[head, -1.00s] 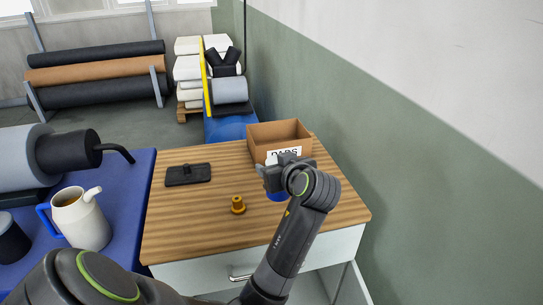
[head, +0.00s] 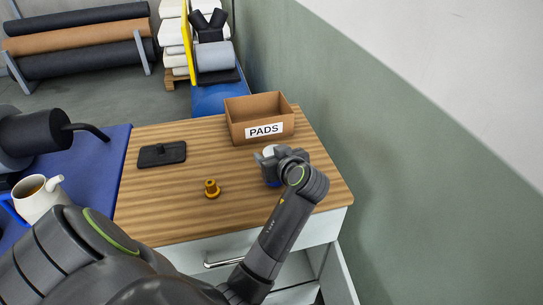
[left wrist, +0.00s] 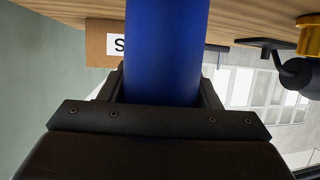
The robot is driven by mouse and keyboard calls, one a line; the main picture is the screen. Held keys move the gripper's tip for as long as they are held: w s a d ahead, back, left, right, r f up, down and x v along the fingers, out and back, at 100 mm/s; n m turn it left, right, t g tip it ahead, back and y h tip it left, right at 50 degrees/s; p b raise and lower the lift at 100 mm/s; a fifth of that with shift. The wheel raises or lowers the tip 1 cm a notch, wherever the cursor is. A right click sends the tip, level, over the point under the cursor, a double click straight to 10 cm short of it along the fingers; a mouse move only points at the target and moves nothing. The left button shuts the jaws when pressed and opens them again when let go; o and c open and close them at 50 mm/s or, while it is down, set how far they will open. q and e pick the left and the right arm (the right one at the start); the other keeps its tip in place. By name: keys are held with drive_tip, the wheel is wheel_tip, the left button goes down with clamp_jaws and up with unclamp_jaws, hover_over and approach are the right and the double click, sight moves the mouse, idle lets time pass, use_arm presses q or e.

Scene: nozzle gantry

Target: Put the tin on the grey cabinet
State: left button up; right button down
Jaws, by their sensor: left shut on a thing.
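The tin, blue with a pale top (head: 270,151), is held by my left gripper (head: 268,160) at the right part of the wood-topped cabinet (head: 160,215). In the left wrist view the blue tin (left wrist: 166,50) fills the space between the two dark fingers (left wrist: 165,95). The fingers are shut on its sides. I cannot tell whether its base touches the wood. The cabinet has a pale grey front with a drawer handle. No other cabinet shows clearly as the grey one. My right gripper is not in view.
An open cardboard box labelled PADS (head: 238,128) stands just behind the tin. A black flat tool (head: 162,154) and a brass nozzle (head: 212,189) are on the wood. A white jug (head: 38,200) stands on the blue bench at left. The wall borders the right.

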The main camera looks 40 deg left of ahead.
use_arm(q)
drive_tip(key=shift+f, duration=0.45)
drive_tip(key=shift+f, duration=0.1)
drive_tip(key=o, duration=1.2)
drive_tip(key=shift+f, duration=0.1)
